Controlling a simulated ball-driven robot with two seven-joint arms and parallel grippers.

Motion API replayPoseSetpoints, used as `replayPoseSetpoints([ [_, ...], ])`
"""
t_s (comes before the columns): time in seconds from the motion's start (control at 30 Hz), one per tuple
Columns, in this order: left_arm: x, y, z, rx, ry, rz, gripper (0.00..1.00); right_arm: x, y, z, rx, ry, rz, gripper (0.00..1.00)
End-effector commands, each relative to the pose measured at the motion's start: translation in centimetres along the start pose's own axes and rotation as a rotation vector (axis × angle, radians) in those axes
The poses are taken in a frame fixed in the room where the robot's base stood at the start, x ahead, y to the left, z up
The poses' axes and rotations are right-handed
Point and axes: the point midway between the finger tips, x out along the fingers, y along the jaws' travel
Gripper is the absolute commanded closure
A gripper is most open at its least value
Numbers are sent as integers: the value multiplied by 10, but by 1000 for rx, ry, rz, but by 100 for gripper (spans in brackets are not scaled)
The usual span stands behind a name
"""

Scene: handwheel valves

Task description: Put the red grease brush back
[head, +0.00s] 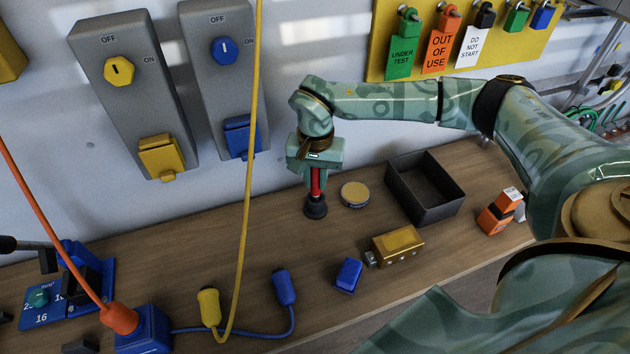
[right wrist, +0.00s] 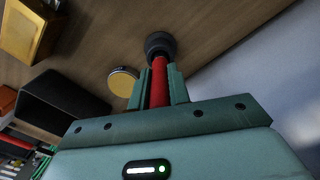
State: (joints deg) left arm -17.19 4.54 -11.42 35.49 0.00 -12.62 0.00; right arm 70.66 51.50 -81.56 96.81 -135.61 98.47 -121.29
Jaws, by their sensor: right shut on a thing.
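The red grease brush (head: 316,182) is upright below my right gripper (head: 315,167). Its lower end is at a round black holder or base (head: 316,208) on the bench; I cannot tell whether that black part is a stand or part of the brush. In the right wrist view the red handle (right wrist: 158,82) runs between the two fingers of my right gripper (right wrist: 158,88), which are shut on it. The black round part (right wrist: 160,45) is at its far end. My left gripper is not in view.
A round yellow-topped tin (head: 355,194) stands right of the brush, then an open black bin (head: 412,203). A brass block (head: 398,244) and a blue block (head: 348,275) lie in front. A yellow cable (head: 248,200) hangs to the left. Grey switch boxes (head: 223,85) are on the wall behind.

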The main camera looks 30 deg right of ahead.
Motion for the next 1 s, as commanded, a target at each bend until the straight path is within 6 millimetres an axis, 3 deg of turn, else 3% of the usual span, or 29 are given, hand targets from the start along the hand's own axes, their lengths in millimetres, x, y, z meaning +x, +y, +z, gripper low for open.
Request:
replayPoseSetpoints([
  [0.5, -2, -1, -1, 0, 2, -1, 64, 12, 0, 0, 1, 1, -1, 100],
  [0.53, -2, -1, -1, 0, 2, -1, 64, 12, 0, 0, 1, 1, -1, 73],
  [0.6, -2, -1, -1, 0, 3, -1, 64, 12, 0, 0, 1, 1, -1, 60],
  [0.87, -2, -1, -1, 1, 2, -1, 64, 12, 0, 0, 0, 2, -2, 60],
  [1.0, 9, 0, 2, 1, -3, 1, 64, 15, -1, 0, -1, 0, -2, 60],
])
